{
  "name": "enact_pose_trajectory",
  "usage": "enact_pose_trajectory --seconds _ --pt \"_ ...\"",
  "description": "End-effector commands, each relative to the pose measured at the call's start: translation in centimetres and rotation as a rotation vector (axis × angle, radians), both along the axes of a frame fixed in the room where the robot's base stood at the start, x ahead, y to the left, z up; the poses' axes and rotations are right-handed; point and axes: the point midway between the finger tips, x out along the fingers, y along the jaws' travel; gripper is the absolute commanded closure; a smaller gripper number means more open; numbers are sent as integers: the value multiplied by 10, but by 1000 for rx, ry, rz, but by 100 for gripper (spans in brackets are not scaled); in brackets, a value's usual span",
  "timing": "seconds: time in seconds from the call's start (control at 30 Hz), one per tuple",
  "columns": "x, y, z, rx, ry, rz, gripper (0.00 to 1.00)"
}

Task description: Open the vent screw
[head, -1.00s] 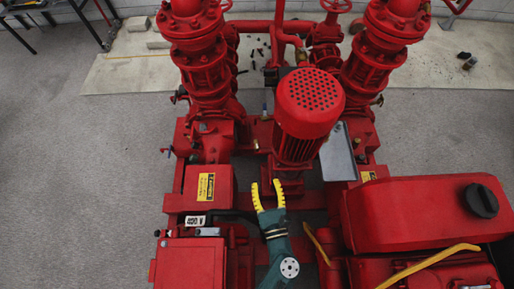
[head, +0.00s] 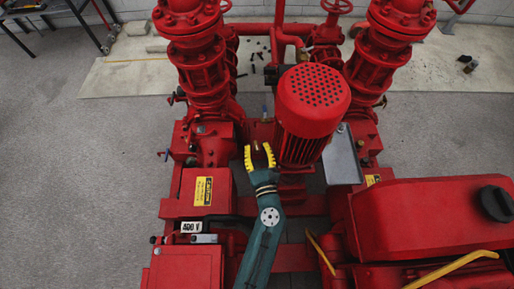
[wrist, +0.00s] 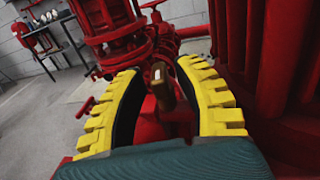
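My gripper (head: 258,148) has yellow toothed fingers, spread apart and open. It is left of the red motor with the perforated top (head: 314,92). In the wrist view, a small brass-brown piece (wrist: 161,76), which looks like the vent screw, stands upright between the fingers (wrist: 159,70). It shows gaps on both sides and is not gripped. A bit of the same brown piece (head: 257,146) shows between the fingertips in the head view. Its lower end and mounting are hard to make out.
Red valve columns (head: 195,75) rise beyond my gripper on the left and right. A red box with a yellow label (head: 204,192) is at the left. A large red engine cover (head: 430,225) fills the right. Grey floor (head: 80,160) is clear at the far left.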

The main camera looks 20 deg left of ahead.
Motion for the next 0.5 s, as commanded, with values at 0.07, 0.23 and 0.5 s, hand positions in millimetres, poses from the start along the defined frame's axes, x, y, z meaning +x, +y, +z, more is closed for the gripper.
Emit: enact_pose_trajectory --seconds 0.07,0.23,0.5 --pt "0 0 0 0 0 0 85" --pt "0 0 0 0 0 0 100" --pt "0 -1 -2 -1 2 10 100"
